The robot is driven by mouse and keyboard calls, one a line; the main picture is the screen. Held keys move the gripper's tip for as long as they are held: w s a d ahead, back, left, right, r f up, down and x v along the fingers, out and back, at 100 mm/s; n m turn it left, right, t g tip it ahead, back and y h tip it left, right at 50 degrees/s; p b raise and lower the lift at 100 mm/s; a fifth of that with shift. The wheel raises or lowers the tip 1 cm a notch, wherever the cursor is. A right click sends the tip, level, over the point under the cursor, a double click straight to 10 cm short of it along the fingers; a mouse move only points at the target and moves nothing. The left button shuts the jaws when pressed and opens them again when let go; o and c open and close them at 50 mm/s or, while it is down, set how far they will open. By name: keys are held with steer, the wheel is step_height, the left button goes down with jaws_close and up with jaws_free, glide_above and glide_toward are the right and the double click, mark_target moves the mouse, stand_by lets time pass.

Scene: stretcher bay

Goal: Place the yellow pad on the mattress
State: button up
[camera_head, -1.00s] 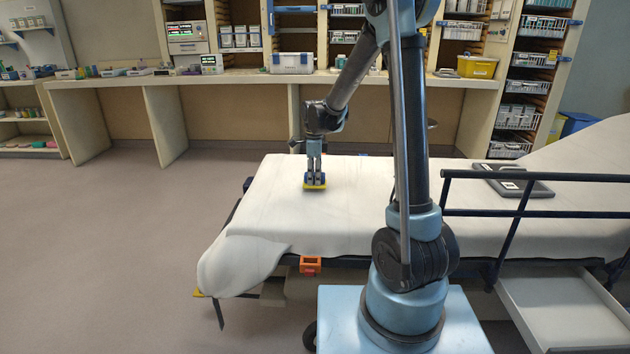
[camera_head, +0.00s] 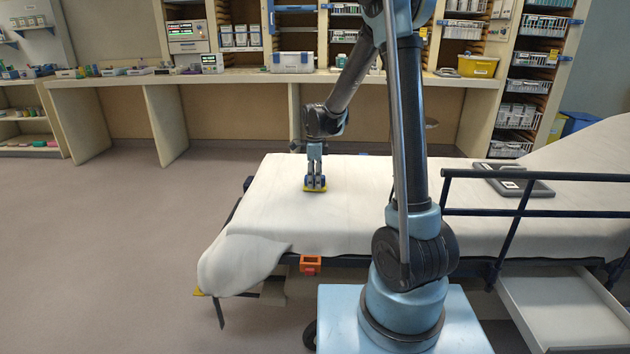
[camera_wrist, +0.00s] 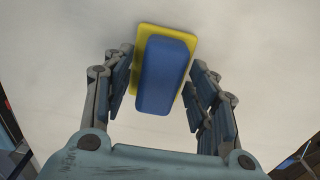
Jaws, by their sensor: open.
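The yellow pad (camera_wrist: 185,36) has a blue block-shaped handle (camera_wrist: 163,75) on top. In the head view the pad (camera_head: 315,190) lies on the white-sheeted mattress (camera_head: 262,208), near its far edge toward the left end. My gripper (camera_wrist: 155,85) is open, with one finger on each side of the blue handle and a visible gap at both sides. In the head view my gripper (camera_head: 315,180) points straight down over the pad. The pad's underside is hidden.
A dark blue side rail (camera_head: 540,213) runs along the near right side. An orange bracket (camera_head: 310,264) hangs below the near edge. The mattress around the pad is clear.

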step_height(320, 180, up, 12)
steer(key=f, duration=0.1)
steer(key=s+d+r+n, duration=0.4)
steer(key=s+d, duration=0.4)
steer(key=s+d+f+n, duration=0.3)
steer(key=s+d+n, duration=0.1)
steer(key=s, duration=0.4)
steer(key=s+d+f+n+t, duration=0.1)
steer(key=s+d+f+n, duration=0.3)
steer(key=s, duration=0.5)
steer(key=s+d+f+n+t, duration=0.1)
steer(key=s+d+f+n, duration=0.3)
steer(key=s+d+n, duration=0.2)
steer(key=shift+s+n, duration=0.3)
steer(key=shift+s, duration=0.9)
